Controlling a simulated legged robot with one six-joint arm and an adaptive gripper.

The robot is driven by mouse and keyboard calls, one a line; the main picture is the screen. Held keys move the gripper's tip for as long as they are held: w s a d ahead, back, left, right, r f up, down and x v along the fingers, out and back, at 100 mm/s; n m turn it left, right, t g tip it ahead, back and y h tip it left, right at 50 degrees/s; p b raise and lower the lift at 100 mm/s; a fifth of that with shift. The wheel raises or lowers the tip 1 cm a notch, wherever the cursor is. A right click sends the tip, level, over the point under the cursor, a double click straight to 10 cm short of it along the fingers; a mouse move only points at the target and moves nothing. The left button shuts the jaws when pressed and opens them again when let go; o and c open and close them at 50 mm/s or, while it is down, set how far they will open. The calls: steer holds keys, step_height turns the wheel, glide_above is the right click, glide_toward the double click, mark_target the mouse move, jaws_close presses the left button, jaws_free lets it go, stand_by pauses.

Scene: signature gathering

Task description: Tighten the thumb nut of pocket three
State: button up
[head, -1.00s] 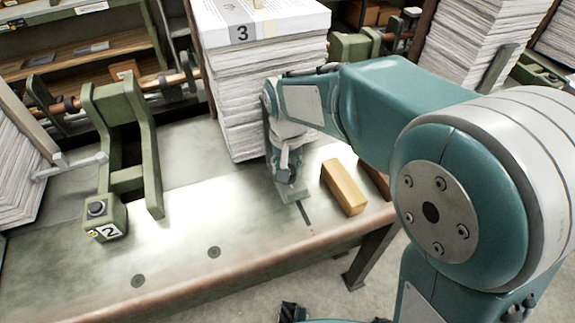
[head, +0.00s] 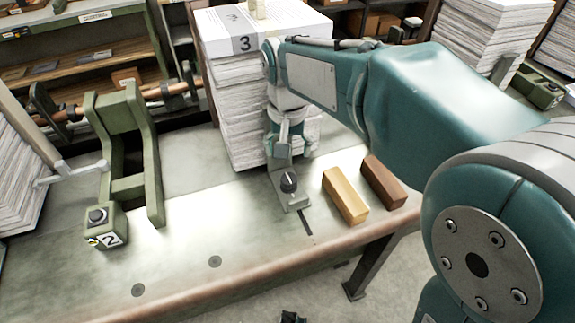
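At the stack's foot, a grey metal bracket (head: 295,203) lies on the table. A black thumb nut (head: 289,182) with a pale line stands on the bracket and is in plain view. My gripper (head: 287,150) points down just above and behind the nut, in front of the stack. It appears clear of the nut. Its fingers are small and partly hidden by my wrist, so I cannot tell whether they are open.
A tan block (head: 345,195) and a brown block (head: 384,182) lie right of the bracket. A green frame (head: 153,170) with a black knob and a "2" label (head: 110,240) stands at left. The table front (head: 180,265) is bare between them.

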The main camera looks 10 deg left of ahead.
steer(key=shift+r, duration=1.8)
steer(key=s+d+r+t, duration=0.1)
steer(key=s+d, duration=0.2)
steer(key=d, duration=0.4)
steer(key=s+d+r+t, duration=0.1)
steer(key=s+d+r, duration=0.1)
steer(key=d, duration=0.5)
steer(key=s+d+f+m+t, duration=0.1)
steer(key=s+d+f+t, duration=0.2)
steer(key=s+d, duration=0.6)
steer(key=shift+s+d+f+m+t, duration=0.3)
steer(key=shift+d+f, duration=0.15)
steer(key=shift+d, duration=0.05)
